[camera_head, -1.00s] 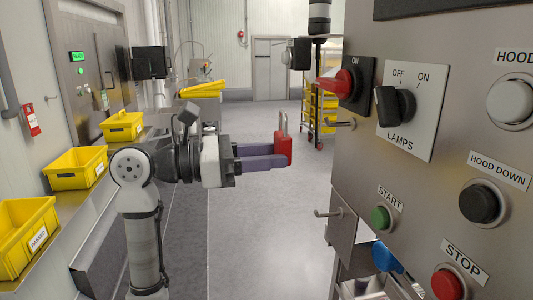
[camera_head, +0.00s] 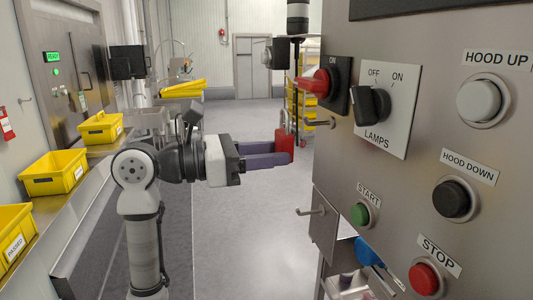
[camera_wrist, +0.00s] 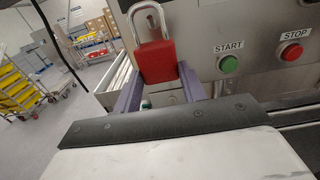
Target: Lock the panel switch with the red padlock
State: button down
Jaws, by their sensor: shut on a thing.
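The red padlock (camera_head: 284,143) is held upright between the purple fingers of my gripper (camera_head: 272,153), its metal shackle pointing up. In the wrist view the padlock (camera_wrist: 156,60) sits between the fingertips, and its shackle (camera_wrist: 148,18) shows above the body; I cannot tell whether the shackle is open. The panel switch (camera_head: 318,83) is a red rotary handle on a black plate marked ON, high on the panel's left edge. My gripper is to the left of the panel and lower than the switch, apart from it.
The steel panel (camera_head: 400,195) fills the right side, with a LAMPS knob (camera_head: 370,104), a green START button (camera_head: 360,213) and a red STOP button (camera_head: 424,279). A metal peg (camera_head: 319,123) sticks out below the switch. Yellow bins (camera_head: 54,172) line the left.

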dwell(0.4)
jog(key=shift+b+x, duration=0.45)
jog(key=shift+x, duration=2.3)
jog(key=shift+f+b, duration=0.75)
jog(key=shift+f, duration=0.15)
jog(key=c, duration=0.7)
grip_release()
jog(key=shift+c, duration=0.2)
jog(key=b+v, duration=0.3)
jog(key=v, duration=1.1)
jog(key=shift+d+r, duration=0.1)
jog(key=shift+r, duration=0.05)
